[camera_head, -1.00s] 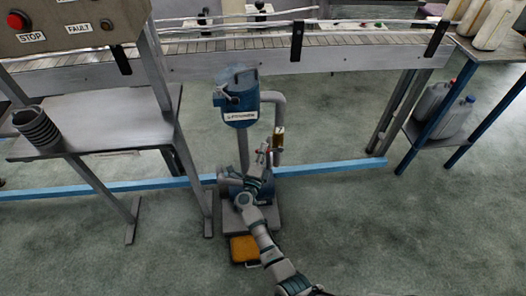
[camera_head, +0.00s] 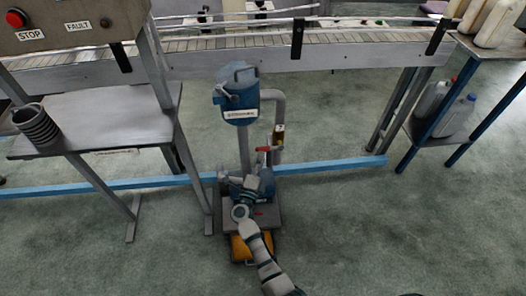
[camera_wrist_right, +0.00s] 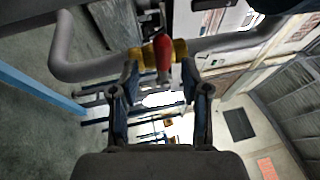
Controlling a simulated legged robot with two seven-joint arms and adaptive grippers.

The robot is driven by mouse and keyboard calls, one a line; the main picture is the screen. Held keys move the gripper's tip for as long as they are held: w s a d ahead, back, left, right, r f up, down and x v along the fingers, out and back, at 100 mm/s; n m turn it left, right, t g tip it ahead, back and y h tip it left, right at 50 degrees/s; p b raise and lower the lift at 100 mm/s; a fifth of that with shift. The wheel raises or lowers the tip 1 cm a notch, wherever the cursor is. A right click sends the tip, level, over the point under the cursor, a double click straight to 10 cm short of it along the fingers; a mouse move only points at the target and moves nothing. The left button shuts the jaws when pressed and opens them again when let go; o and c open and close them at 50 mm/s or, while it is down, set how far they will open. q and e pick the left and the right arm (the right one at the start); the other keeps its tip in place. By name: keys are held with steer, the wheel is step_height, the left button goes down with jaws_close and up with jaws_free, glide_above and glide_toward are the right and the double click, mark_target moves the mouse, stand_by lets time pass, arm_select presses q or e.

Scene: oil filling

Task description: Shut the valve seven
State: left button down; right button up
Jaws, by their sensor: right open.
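A small valve with a red handle (camera_head: 269,149) and a brass-yellow body (camera_head: 278,131) sits on the grey pipe beside the blue pump unit (camera_head: 240,100). The red handle (camera_wrist_right: 163,52) and the yellow body (camera_wrist_right: 180,48) also show in the right wrist view. My right gripper (camera_head: 259,173) is just below the handle in the head view. In the wrist view the gripper (camera_wrist_right: 160,78) is open, with the handle in front of and between its fingertips. No contact is clear. No number on the valve can be read.
The grey pipe (camera_head: 279,104) bends beside the valve. A yellow block (camera_head: 240,249) lies at the pump's base. A metal table with a dark ribbed cup (camera_head: 36,126) stands left, a conveyor (camera_head: 350,58) runs behind, and jugs (camera_head: 457,116) stand right. Floor in front is open.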

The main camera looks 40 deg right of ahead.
steer(key=v, duration=0.7)
steer(key=shift+d, duration=0.1)
steer(key=shift+s, duration=0.1)
